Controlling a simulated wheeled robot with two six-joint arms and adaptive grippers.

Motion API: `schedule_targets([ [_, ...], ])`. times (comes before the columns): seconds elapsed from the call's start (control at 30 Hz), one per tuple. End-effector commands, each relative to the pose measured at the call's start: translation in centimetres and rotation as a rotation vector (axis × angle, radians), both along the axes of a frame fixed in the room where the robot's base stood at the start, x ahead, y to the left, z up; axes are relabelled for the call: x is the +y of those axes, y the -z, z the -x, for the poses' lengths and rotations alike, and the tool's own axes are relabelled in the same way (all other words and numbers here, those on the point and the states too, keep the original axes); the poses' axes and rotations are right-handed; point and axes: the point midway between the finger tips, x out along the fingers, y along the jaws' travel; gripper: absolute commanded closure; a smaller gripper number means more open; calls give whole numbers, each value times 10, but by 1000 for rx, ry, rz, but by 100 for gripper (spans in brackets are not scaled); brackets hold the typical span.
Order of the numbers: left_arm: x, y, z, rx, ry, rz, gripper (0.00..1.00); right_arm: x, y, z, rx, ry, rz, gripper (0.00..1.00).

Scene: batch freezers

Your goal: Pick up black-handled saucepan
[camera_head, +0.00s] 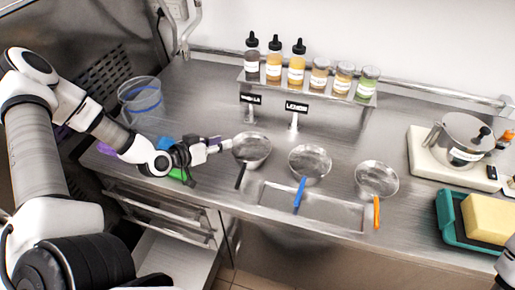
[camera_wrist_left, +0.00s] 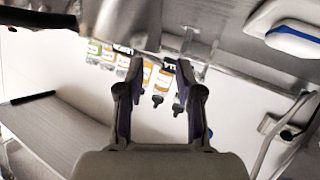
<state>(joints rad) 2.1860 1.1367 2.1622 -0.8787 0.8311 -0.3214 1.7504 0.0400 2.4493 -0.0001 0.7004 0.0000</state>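The black-handled saucepan (camera_head: 252,148) stands on the steel counter, its black handle (camera_head: 240,176) pointing toward the front edge. My left gripper (camera_head: 224,144) is just left of its bowl, reaching in from the left. Whether it touches the rim cannot be told. In the left wrist view the two fingers of my left gripper (camera_wrist_left: 158,82) are spread apart with nothing seen held between them. My right gripper is not in view; only a piece of my right arm shows at the lower right edge.
A blue-handled pan (camera_head: 310,162) and an orange-handled pan (camera_head: 376,179) stand to the right. A shelf with several bottles (camera_head: 296,66) is behind. A clear container (camera_head: 141,98) stands at left. A pot (camera_head: 459,136) and a teal tray (camera_head: 447,222) are at right.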

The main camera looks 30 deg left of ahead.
Motion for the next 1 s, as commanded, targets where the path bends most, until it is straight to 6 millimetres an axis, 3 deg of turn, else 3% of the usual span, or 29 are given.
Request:
schedule_targets([
  [0.1,-4,8,-11,1,4,-3,64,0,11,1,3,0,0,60],
  [0.5,-16,26,-57,1,4,-4,64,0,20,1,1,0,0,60],
  [0.77,-16,26,-62,-1,0,1,64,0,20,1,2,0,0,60],
  [0.87,-16,26,-61,-1,0,1,96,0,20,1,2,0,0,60],
  [0.9,-16,26,-61,-1,0,1,100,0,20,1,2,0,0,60],
  [1.0,-16,26,-61,-1,0,1,100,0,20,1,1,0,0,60],
])
